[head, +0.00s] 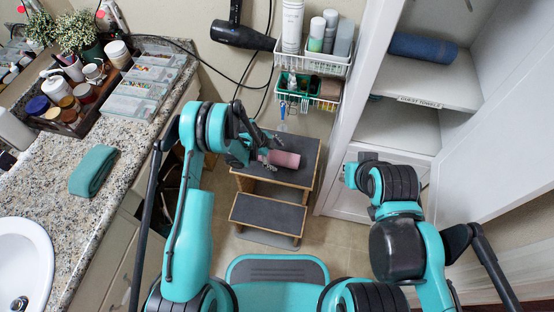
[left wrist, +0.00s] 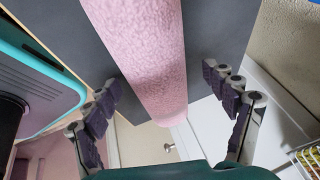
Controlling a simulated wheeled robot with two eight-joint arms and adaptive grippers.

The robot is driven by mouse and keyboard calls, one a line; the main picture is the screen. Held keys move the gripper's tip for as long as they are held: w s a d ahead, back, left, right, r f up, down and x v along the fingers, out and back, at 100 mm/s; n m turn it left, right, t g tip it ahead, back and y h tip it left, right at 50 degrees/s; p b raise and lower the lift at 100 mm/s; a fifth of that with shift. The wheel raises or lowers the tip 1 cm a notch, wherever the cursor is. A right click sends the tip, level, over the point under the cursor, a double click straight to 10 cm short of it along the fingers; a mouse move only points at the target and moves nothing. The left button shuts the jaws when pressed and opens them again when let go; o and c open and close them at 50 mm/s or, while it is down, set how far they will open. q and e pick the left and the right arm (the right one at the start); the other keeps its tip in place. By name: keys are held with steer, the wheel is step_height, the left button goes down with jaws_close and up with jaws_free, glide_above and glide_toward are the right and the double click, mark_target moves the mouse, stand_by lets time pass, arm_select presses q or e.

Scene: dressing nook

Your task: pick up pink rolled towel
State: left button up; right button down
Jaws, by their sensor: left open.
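The pink rolled towel (head: 284,159) lies on the grey top step of a wooden step stool (head: 300,177). My left gripper (head: 262,152) is at the towel's left end in the head view. In the left wrist view, the towel (left wrist: 145,50) runs down from the top edge between the two spread, dark-padded fingers of my left gripper (left wrist: 165,82). The fingers are open, with a gap on each side of the towel. Whether they reach down around it is hard to tell. My right arm is at the right in the head view; its fingers cannot be seen.
A granite counter (head: 128,153) with a teal folded towel (head: 94,170) and a sink (head: 25,262) is at the left. A white cabinet (head: 395,137) holding a blue rolled towel (head: 423,48) stands at the right. A wire rack (head: 310,98) and hair dryer (head: 240,35) hang behind the stool.

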arm_select(q)
steer(key=c, duration=1.3)
